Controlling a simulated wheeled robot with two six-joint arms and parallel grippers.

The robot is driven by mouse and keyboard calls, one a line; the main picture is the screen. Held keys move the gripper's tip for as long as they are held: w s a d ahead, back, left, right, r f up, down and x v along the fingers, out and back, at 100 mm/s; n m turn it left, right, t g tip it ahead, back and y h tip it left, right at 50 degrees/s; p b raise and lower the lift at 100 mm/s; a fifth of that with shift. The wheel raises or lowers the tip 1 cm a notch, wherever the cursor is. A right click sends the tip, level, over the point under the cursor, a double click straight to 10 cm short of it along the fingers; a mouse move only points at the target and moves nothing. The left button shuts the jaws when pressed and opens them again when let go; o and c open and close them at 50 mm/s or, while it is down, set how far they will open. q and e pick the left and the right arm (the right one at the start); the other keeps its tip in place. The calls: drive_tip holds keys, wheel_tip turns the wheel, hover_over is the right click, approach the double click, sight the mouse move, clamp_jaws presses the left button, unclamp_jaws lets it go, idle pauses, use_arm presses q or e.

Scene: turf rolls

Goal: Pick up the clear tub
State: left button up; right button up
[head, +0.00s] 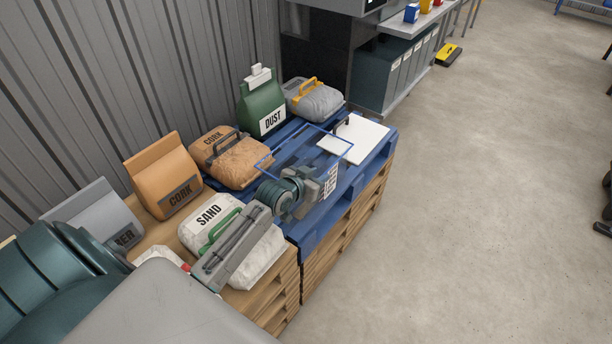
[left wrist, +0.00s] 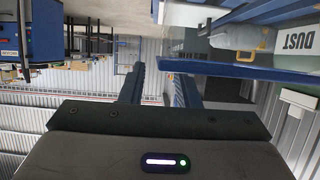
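The clear tub (head: 300,138) has see-through walls and a thin blue rim, and stands on the blue pallet in the head view. My left gripper (head: 318,178) is at its near side, overlapping the tub in the picture. In the left wrist view, the tub's blue rim (left wrist: 245,72) runs in from the right to the fingers. The two fingers (left wrist: 158,82) stand apart with a gap between them. I cannot tell whether either finger touches the tub. My right gripper is not in view.
A white board (head: 358,138) lies right of the tub on the blue pallet (head: 312,240). A white SAND bag (head: 262,258) lies under my forearm. Open floor lies right.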

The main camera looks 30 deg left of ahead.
use_arm(q)
drive_tip(key=x, duration=0.5)
drive_tip(key=shift+w+a+r, duration=0.15)
drive_tip(key=shift+r, duration=0.05)
drive_tip(key=shift+r, duration=0.1)
drive_tip(key=shift+c, duration=0.2)
clamp_jaws()
idle(0.7)
